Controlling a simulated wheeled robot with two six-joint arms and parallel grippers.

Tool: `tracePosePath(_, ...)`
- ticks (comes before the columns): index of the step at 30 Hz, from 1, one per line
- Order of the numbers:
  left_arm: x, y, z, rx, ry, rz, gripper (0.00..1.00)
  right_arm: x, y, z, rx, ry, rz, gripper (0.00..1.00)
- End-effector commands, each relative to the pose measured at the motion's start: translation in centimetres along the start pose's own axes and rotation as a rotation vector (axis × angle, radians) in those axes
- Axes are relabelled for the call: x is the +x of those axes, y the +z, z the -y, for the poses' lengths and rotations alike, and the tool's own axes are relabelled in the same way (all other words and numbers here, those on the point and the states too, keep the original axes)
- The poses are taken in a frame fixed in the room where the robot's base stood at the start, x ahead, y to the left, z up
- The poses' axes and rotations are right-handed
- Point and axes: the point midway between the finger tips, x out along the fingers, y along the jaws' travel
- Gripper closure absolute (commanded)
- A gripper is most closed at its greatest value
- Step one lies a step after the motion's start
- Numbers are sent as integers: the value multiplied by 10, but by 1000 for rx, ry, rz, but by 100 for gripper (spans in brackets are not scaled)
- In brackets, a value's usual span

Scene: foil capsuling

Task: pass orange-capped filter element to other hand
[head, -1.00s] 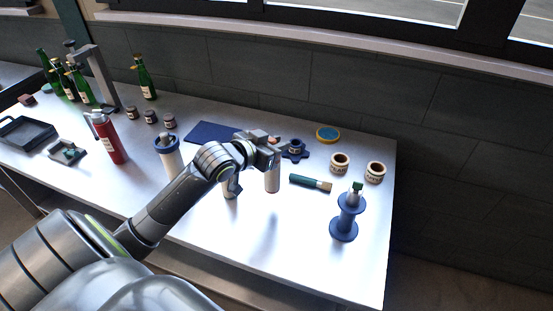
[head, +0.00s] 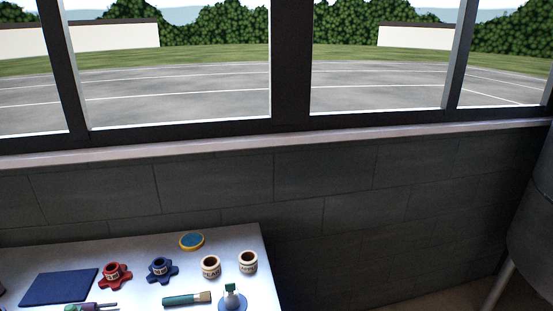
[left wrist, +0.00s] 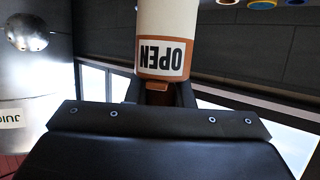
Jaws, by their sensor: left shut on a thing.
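In the left wrist view, my left gripper (left wrist: 160,97) is shut on the filter element (left wrist: 166,28). The element is a cream cylinder with an orange-brown cap (left wrist: 162,74) at the gripper end and the word OPEN upside down above it. Its far end runs out of the top of the picture. Neither gripper shows in the head view, and my right gripper is in no view.
In the head view, the table's far right part holds a dark blue mat (head: 58,287), a red knob (head: 115,276), a blue knob (head: 160,270), two cream rings (head: 211,268) (head: 248,262), a yellow-rimmed disc (head: 191,242), a brush (head: 186,299) and a blue spool (head: 233,301).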

Motion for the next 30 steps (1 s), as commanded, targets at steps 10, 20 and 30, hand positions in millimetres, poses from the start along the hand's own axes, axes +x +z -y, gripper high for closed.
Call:
tracePosePath(10,0,-6,-13,18,44,-8,100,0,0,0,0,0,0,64)
tracePosePath(20,15,-46,-66,118,317,-8,100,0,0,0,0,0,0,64)
tracePosePath(30,30,-80,-115,213,575,0,100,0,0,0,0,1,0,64)
